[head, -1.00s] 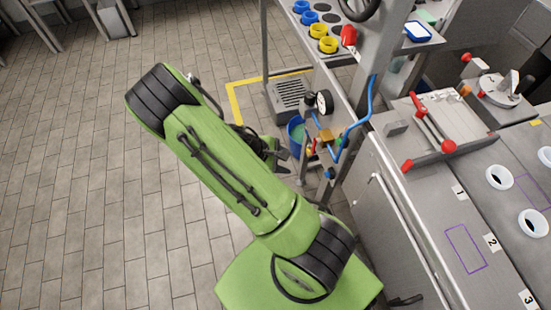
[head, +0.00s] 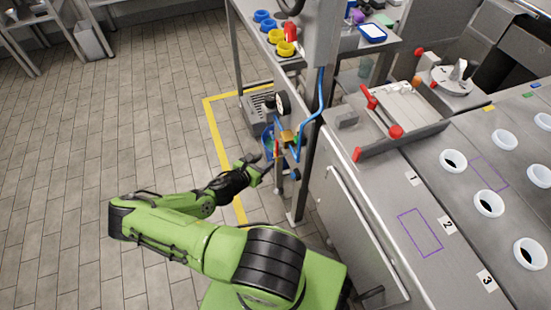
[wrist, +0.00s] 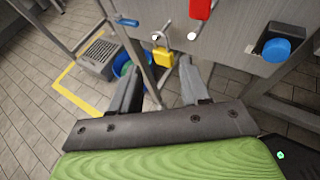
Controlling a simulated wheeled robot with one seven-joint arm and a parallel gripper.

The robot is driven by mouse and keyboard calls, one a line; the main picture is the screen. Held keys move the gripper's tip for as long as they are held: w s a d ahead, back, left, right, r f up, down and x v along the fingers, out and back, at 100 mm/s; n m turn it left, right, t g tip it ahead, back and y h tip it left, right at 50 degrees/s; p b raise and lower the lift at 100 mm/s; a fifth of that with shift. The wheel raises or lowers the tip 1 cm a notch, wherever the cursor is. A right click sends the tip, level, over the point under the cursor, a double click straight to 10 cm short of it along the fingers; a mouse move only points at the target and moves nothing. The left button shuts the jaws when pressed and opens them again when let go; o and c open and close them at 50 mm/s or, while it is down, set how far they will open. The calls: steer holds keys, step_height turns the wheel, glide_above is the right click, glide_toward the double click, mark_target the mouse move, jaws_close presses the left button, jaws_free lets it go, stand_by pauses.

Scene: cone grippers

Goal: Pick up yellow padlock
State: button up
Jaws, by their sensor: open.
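The yellow padlock (wrist: 163,57) hangs by its shackle from a peg on a grey panel in the wrist view. My gripper (wrist: 161,66) is open and empty, with one finger on each side of the padlock in the picture. The padlock appears beyond the fingertips, and I see no contact. In the head view my gripper (head: 262,167) is beside the post with the blue pipe. I cannot clearly pick out the padlock in that view.
A red padlock (wrist: 200,9) hangs up and right of the yellow one. A blue knob (wrist: 276,49) sticks out at the right, and a blue handle (wrist: 127,21) lies to the left. A counter (head: 345,165) stands right of the arm; open floor (head: 100,130) lies left.

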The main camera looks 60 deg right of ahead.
steer(key=b+x, duration=0.2)
steer(key=x, duration=0.4)
steer(key=shift+s, duration=0.2)
steer(key=shift+f, duration=0.1)
steer(key=shift+c, duration=0.4)
steer(key=c, duration=0.7)
